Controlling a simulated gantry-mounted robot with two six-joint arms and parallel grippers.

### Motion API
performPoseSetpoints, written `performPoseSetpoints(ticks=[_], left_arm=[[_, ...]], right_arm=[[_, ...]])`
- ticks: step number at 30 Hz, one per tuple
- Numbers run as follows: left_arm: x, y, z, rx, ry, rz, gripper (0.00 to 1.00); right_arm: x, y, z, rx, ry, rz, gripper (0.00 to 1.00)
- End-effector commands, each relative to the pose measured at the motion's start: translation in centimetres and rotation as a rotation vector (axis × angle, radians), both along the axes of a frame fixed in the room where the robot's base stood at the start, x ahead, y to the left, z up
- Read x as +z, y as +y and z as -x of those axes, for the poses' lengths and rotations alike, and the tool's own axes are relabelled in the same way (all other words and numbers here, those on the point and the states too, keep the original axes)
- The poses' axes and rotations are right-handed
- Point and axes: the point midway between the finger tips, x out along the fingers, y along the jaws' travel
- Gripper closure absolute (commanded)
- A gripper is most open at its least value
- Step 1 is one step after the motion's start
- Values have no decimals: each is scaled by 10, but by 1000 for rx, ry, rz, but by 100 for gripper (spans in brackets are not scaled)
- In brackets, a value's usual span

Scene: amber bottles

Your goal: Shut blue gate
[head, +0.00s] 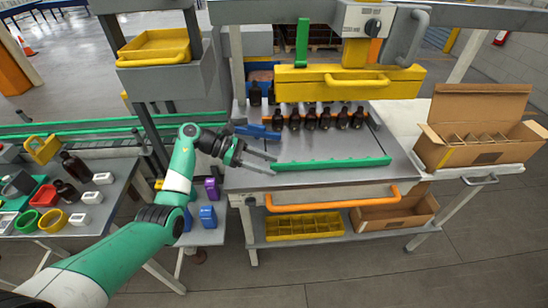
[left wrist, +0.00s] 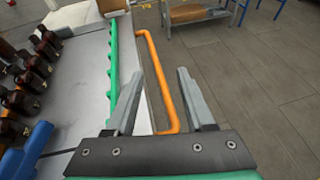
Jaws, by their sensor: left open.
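The blue gate (head: 257,132) is at the left end of the row of amber bottles (head: 318,120) on the grey bench top. It lies slightly slanted, and I cannot tell exactly how far it stands open. It also shows at the lower left edge of the left wrist view (left wrist: 27,150), partly cut off. My left gripper (head: 274,165) is open and empty, to the front and right of the gate and apart from it. In the left wrist view its fingers (left wrist: 156,76) point over the bench's front edge. My right gripper is not in view.
A green toothed rail (head: 330,163) runs along the bench front near my left fingers. Below it is an orange handle (head: 330,202). A yellow guard (head: 345,82) hangs behind the bottles. A cardboard box (head: 478,150) stands at right. Bench top between bottles and rail is clear.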

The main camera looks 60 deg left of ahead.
Motion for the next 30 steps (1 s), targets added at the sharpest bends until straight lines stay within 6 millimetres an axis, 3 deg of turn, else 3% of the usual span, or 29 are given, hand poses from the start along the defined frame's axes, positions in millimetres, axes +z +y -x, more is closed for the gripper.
performPoseSetpoints(ticks=[6, 15, 17, 20, 23, 24, 26, 28, 30], left_arm=[[16, -18, -11, -42, -12, -11, 46], [16, -20, -12, -47, -13, -13, 46], [17, -21, -13, -48, -16, -13, 57], [34, -39, -27, -72, -70, -11, 75], [83, -90, -58, -132, -219, 20, 93], [115, -120, -70, -163, -307, 55, 100], [172, -169, -79, -211, -454, 150, 100], [250, -221, -70, -265, -627, 337, 100], [331, -258, -38, -333, -764, 607, 100]], right_arm=[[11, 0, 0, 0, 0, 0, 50], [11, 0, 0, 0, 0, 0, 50], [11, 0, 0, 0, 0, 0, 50], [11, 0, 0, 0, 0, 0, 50], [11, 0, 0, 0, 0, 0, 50], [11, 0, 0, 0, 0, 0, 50], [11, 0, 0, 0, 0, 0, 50], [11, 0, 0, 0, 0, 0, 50], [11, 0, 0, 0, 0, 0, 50]])
